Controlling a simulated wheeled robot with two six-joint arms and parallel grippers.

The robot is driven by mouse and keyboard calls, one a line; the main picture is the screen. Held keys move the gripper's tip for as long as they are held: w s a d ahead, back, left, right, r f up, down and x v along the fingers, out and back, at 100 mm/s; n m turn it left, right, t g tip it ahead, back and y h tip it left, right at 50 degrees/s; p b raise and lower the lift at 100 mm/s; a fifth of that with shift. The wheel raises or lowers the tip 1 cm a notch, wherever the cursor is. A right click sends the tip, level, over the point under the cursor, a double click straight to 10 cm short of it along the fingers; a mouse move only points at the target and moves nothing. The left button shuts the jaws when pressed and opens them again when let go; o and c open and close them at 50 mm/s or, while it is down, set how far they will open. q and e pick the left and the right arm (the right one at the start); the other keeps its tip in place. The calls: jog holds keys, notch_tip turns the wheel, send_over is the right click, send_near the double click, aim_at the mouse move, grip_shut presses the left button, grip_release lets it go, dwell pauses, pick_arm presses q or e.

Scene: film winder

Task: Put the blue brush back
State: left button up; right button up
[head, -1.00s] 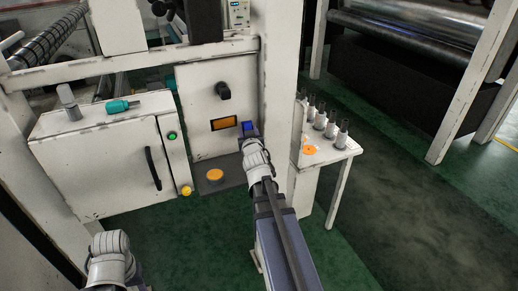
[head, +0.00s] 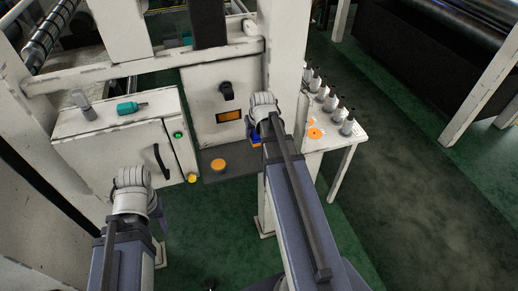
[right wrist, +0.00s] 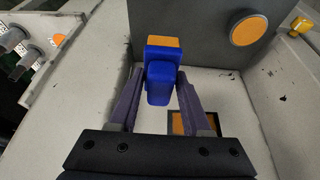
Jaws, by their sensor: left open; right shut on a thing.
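The blue brush (right wrist: 158,82) has a blue body and an orange end face. My right gripper (right wrist: 159,100) is shut on it, with one purple finger on each side. In the head view the brush (head: 256,141) shows only as a small blue and orange patch beside my right wrist, between the dark shelf and the white side table. It is in the air, in front of the white panel. My left gripper (head: 157,203) is low at the left in the head view, mostly hidden by its own wrist; it is open, with nothing seen in it.
A teal tool (head: 131,107) lies on the white cabinet (head: 105,155). The panel has a black knob (head: 226,90).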

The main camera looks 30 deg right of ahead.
jog(key=shift+s+a+r, duration=0.1)
jog(key=shift+s, duration=0.05)
notch_tip(320, 180, down, 10)
jog(key=b, duration=1)
jog(key=o, duration=1.2)
